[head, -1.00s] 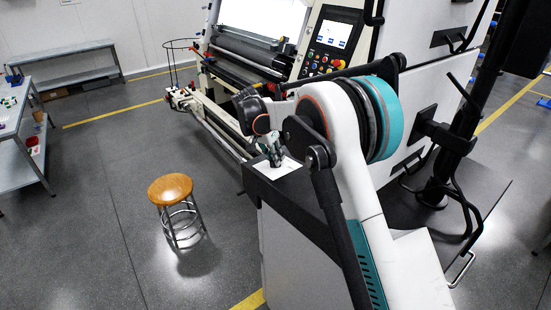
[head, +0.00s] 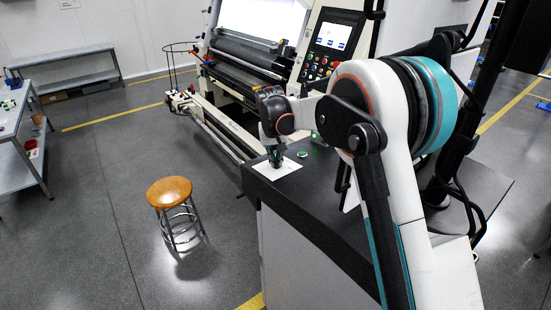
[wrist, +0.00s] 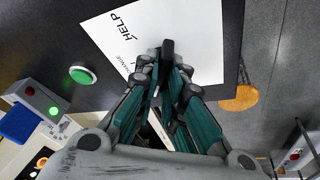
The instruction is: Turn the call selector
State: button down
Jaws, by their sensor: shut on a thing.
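The call selector is a small black knob (wrist: 167,48) on a white card (wrist: 205,35), which carries the printed words HELP and CHANGE. The card also shows on the dark worktop in the head view (head: 288,171). My gripper (wrist: 166,62) is shut on the knob, with its teal and grey fingers on either side of it. In the head view my gripper (head: 275,158) points down at the card. The fingers hide part of the knob and part of the lettering, so I cannot tell which word the knob points at.
A green push button (wrist: 84,75) sits beside the card. A control box (wrist: 45,100) with a red button and a lit green lamp is further left. A wooden stool (head: 169,192) stands on the floor beside the worktop (head: 330,215). The machine's control panel (head: 330,42) stands behind.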

jog(key=shift+n, duration=0.3)
jog(key=c, duration=1.7)
grip_release()
jog(key=v, duration=1.2)
jog(key=shift+s, duration=0.1)
